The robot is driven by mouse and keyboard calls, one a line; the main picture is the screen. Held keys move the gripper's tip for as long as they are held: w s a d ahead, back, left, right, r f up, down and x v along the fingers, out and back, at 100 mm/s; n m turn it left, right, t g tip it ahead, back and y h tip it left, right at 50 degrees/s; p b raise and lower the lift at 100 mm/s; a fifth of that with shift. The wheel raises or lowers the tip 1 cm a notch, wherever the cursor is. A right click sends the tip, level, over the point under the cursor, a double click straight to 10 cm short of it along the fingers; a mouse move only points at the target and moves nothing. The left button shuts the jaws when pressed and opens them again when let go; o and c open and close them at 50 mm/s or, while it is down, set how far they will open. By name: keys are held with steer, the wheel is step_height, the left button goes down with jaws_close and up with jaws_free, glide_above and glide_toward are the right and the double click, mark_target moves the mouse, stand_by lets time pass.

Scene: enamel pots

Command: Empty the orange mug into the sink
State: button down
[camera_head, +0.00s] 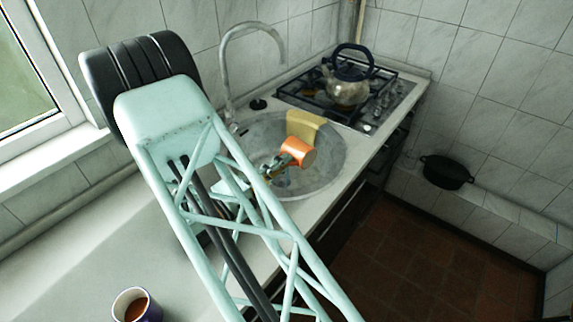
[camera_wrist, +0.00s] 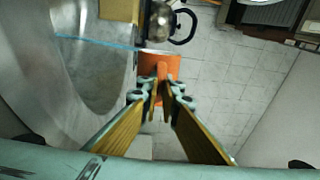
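The orange mug (camera_head: 299,151) is over the round metal sink (camera_head: 328,165), tilted on its side. It also shows in the wrist view (camera_wrist: 158,63). My gripper (camera_wrist: 160,92) has its fingers closed about the mug's handle. In the head view my gripper (camera_head: 277,167) is at the mug's left, partly hidden by my arm. The inside of the mug is not visible. A thin pale blue streak (camera_wrist: 95,43) runs left from near the mug across the basin in the wrist view; I cannot tell what it is.
A yellow cloth (camera_head: 304,128) hangs at the sink's back edge, close behind the mug. The curved faucet (camera_head: 226,70) rises at the back left. A kettle (camera_head: 347,82) stands on the stove. A dark mug (camera_head: 134,308) with brown liquid stands on the near counter.

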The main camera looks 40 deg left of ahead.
steer(key=shift+d+f+n+p, duration=0.3)
steer(key=shift+f+n+p, duration=0.2)
steer(key=shift+p, duration=0.25)
steer(key=shift+w, duration=0.1)
steer(key=m+b, duration=0.2)
steer(key=b, duration=0.1)
steer(key=d+m+b, duration=0.1)
steer(key=b, duration=0.3)
steer(key=shift+r+m, duration=0.35)
steer(key=shift+m, duration=0.05)
steer(key=shift+r, duration=0.2)
steer(key=shift+d+r+m+b, duration=0.25)
steer(key=shift+m+b, duration=0.25)
steer(key=shift+b, duration=0.45)
